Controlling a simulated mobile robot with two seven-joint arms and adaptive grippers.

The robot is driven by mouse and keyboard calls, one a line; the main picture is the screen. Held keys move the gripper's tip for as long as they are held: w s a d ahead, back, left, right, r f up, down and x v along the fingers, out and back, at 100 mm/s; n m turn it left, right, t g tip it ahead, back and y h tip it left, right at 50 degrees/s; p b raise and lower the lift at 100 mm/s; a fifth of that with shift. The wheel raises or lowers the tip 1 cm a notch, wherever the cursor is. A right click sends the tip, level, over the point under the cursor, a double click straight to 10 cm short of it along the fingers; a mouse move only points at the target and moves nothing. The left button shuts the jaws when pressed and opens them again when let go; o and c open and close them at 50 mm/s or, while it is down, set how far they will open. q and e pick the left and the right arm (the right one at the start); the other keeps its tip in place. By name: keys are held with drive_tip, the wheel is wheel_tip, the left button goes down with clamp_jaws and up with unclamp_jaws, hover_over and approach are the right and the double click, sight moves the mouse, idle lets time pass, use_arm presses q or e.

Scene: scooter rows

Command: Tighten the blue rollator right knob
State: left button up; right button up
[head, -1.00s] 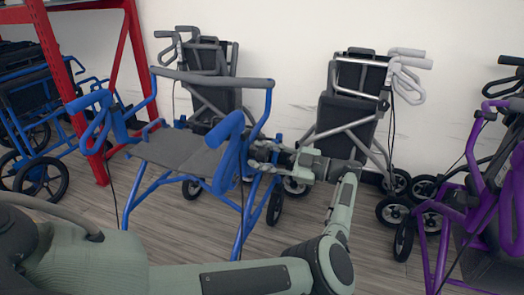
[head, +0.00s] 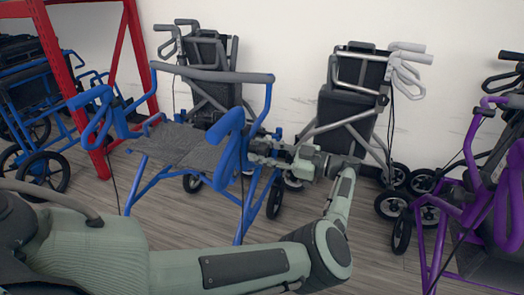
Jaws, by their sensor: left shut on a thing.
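The blue rollator (head: 185,143) stands unfolded left of the middle, with blue tubes, a grey seat and a grey backrest bar. My left gripper (head: 255,150) reaches it from the right, beside the upright tube below the right blue handle (head: 226,124). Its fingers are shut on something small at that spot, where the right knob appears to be. The knob itself is hidden by the fingers, so its turn cannot be seen. My right gripper is not in view.
Two folded grey walkers (head: 208,75) and (head: 345,108) stand against the white wall. A purple rollator (head: 475,205) is at the right edge. A red rack (head: 88,130) with another blue rollator (head: 38,105) is at the left. Grey floor lies between them.

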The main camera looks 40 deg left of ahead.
sight(267, 152)
use_arm(q)
drive_tip(key=o, duration=1.2)
drive_tip(key=shift+c, duration=0.2)
drive_tip(key=v, duration=0.6)
drive_tip(key=shift+d, duration=0.1)
drive_tip(key=shift+w+d, duration=0.1)
drive_tip(key=shift+d, duration=0.55)
